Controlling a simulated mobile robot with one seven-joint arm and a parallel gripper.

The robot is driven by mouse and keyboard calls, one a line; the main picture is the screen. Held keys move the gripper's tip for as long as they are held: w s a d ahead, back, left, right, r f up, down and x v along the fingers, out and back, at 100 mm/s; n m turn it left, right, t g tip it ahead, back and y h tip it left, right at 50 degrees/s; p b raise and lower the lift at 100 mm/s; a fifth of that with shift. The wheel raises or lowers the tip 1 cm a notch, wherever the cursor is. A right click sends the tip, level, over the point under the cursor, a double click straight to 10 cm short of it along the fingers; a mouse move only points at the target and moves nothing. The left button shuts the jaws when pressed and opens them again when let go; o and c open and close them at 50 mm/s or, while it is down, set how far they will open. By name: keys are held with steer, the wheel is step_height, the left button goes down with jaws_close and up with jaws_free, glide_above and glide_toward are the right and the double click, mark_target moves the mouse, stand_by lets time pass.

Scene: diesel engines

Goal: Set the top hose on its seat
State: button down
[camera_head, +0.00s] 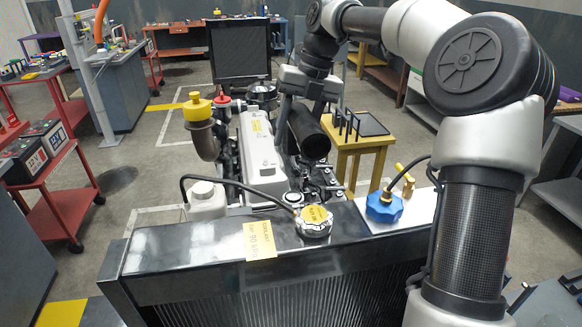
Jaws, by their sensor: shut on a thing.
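The top hose, a thick black tube (308,133), hangs in my gripper (301,97) above the right side of the engine. Its round open end faces the camera, toward the radiator. My gripper comes down from above and is shut on the hose; its fingertips are partly hidden. The engine (260,150) stands behind the radiator (190,248), with a pale grey cover on top. The hose looks apart from the radiator. Its seat cannot be clearly made out; the radiator top and the hose hide part of that area.
A white bottle (206,200) with a thin black hose is at left. A yellow-capped filler (198,110) rises beside the engine. A yellow table (352,150) stands behind, right.

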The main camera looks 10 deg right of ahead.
mark_target(296, 154)
step_height(296, 154, down, 11)
steer(key=s+b, duration=0.1)
steer(key=b, duration=0.2)
steer(key=shift+f, duration=0.25)
steer(key=shift+f+b, duration=0.25)
steer(key=shift+b, duration=0.05)
stand_by(0.6)
steer(key=shift+f+b, duration=0.7)
steer(key=shift+f, duration=0.45)
steer(key=shift+f, duration=0.35)
steer(key=shift+f+b, duration=0.65)
steer(key=shift+f, duration=0.25)
steer(key=shift+f, duration=0.15)
stand_by(0.6)
